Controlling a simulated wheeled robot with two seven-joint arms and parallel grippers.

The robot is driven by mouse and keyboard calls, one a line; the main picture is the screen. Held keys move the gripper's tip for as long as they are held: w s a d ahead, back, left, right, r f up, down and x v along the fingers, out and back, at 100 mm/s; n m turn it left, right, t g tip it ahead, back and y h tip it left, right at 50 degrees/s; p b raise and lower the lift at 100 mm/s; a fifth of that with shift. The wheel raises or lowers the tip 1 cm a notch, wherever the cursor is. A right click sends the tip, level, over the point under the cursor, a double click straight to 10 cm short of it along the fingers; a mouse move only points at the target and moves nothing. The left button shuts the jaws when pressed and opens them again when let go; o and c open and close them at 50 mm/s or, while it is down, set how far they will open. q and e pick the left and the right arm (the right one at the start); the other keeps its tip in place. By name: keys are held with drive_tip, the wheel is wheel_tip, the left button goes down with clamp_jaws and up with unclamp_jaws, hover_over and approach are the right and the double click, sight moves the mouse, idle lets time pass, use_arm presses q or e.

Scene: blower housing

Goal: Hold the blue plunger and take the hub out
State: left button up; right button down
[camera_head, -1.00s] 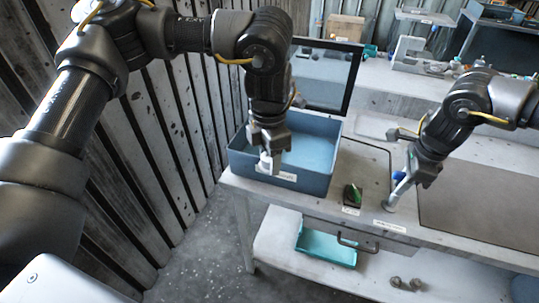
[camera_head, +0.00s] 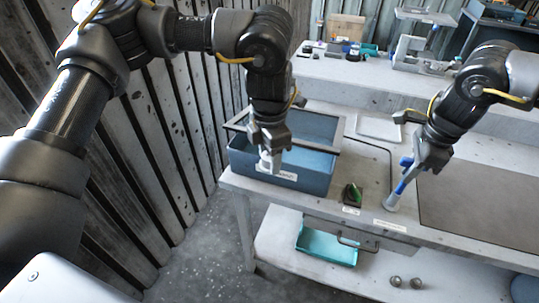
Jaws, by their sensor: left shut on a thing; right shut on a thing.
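My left gripper (camera_head: 269,150) is shut on a small pale grey piece (camera_head: 266,163) at the front wall of the blue bin (camera_head: 300,181). I cannot tell whether this piece is the hub. My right gripper (camera_head: 412,172) is shut on the blue plunger (camera_head: 400,187), whose pale lower end (camera_head: 391,203) is on or just above the bench top. The plunger leans, and the gripper's fingers hide part of it.
A small black and green object (camera_head: 352,194) is on the bench (camera_head: 365,170) between the grippers. A dark mat (camera_head: 480,205) covers the bench's right side. A teal tray (camera_head: 327,246) and two small grey parts (camera_head: 396,281) are on the lower shelf.

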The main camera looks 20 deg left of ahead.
use_arm(q)
drive_tip(key=shift+w, duration=0.1)
use_arm(e)
drive_tip(key=c, duration=1.3)
unclamp_jaws()
drive_tip(key=shift+f, duration=0.1)
drive_tip(key=r, duration=0.4)
drive_tip(key=d+r, duration=0.1)
drive_tip(key=r, duration=0.7)
drive_tip(key=shift+d, duration=0.25)
use_arm(q)
drive_tip(key=shift+f, duration=0.1)
use_arm(e)
drive_tip(key=shift+f, duration=0.15)
